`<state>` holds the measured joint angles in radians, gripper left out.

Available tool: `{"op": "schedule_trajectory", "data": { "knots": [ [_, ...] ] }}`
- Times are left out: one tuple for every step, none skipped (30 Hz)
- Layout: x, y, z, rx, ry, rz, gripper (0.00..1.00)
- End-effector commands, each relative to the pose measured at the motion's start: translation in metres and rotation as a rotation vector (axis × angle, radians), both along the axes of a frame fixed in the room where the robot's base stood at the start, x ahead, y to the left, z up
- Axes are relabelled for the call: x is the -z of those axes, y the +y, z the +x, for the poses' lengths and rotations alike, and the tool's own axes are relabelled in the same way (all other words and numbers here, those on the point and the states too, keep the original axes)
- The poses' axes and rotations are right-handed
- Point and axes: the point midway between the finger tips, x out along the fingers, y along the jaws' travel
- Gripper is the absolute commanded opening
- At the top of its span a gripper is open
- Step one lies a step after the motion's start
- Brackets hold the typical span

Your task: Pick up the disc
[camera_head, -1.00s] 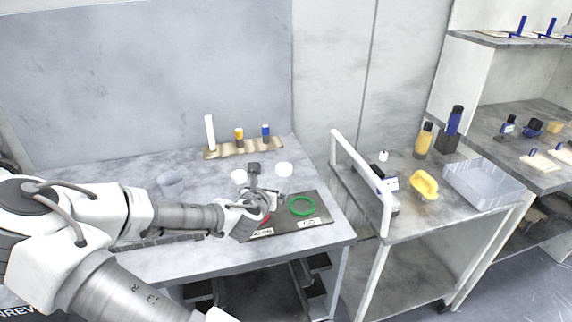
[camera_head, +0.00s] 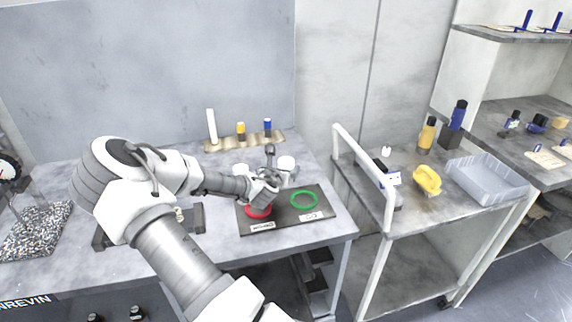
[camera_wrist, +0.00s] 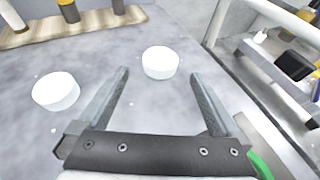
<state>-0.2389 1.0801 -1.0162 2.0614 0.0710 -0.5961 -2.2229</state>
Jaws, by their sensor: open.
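Two white round discs stand on the grey table. The right disc (camera_wrist: 160,62) lies ahead of and between the two finger lines of my gripper (camera_wrist: 160,82) in the wrist view. The left disc (camera_wrist: 56,91) sits outside the left finger. Which disc the task means cannot be told.
A dark mat (camera_head: 290,222) with a red ring (camera_head: 258,212) and a green ring (camera_head: 304,200) lies at the table's front right. A wooden rack (camera_head: 245,143) with bottles stands at the back. A cart (camera_head: 385,220) with a white rail stands to the right.

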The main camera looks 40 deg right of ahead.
Motion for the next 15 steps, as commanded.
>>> {"op": "schedule_trajectory", "data": {
  "knots": [
    [0.001,-0.002,0.001,0.0,0.0,0.0,1.0],
    [0.001,-0.003,0.002,0.0,0.0,0.0,1.0],
    [0.002,-0.006,0.004,0.0,-0.001,0.001,1.0],
    [0.003,-0.009,0.005,0.001,0.0,0.0,1.0],
    [0.004,-0.012,0.006,0.002,0.0,0.0,1.0],
    [0.005,-0.016,0.009,0.002,-0.002,0.0,1.0],
    [0.007,-0.02,0.011,0.002,-0.001,0.001,1.0],
    [0.008,-0.023,0.014,0.001,-0.001,-0.001,1.0],
    [0.009,-0.027,0.016,0.001,-0.001,-0.001,1.0],
    [0.011,-0.03,0.019,0.0,0.0,0.0,1.0],
    [0.013,-0.033,0.02,0.0,0.0,0.0,1.0],
    [0.014,-0.036,0.023,0.0,0.001,-0.001,1.0],
    [0.015,-0.037,0.024,0.0,0.001,-0.001,1.0],
    [0.016,-0.039,0.025,0.001,0.001,-0.001,1.0],
    [0.017,-0.041,0.026,0.001,0.001,-0.001,1.0]
  ]
}}
